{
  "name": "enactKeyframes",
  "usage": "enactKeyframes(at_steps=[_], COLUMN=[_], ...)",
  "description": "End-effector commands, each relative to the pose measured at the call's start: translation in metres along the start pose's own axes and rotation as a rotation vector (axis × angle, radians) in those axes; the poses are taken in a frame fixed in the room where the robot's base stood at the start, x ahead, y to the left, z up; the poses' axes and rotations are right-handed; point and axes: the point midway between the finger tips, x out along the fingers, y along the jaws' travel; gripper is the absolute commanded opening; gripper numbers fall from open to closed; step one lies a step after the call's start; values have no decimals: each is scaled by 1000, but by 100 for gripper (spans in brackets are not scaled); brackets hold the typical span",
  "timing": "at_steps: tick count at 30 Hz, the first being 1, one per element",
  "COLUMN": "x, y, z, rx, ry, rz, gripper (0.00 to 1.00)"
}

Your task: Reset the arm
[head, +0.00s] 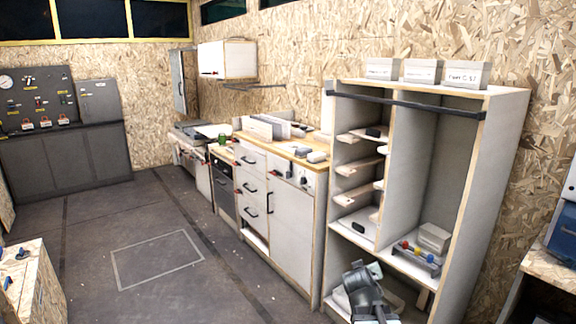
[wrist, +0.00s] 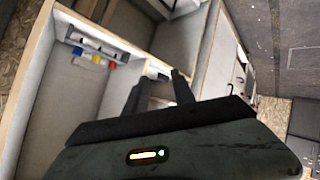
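My gripper (wrist: 160,80) shows in the wrist view with its two dark fingers apart and nothing seen held between them. In the head view my arm is at the bottom, in front of the tall open cabinet (head: 508,150). The fingertips cannot be made out clearly there. In the wrist view the open cabinet (wrist: 85,18) lies beyond the fingers, tilted in the picture. No contact between the fingers and the cabinet is visible.
A rack with red, blue and yellow parts (head: 418,256) sits on a cabinet shelf beside a grey box (head: 434,238). A dark bar (head: 405,103) crosses the cabinet's upper front. A counter with drawers (head: 290,228) stands to the left. Open floor (head: 150,225) lies further left.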

Motion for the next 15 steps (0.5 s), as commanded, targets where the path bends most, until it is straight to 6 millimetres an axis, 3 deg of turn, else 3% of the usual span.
enactKeyframes(at_steps=[1,3,9,14,15], x=[-8,-21,-76,-129,-140], y=[-27,-56,-106,-123,-112], z=[22,57,134,173,152], rx=[38,90,175,158,161], ry=[-106,-267,-662,-929,-916], rz=[-61,-144,-344,-456,-452], gripper=[31,31,31,31,31])
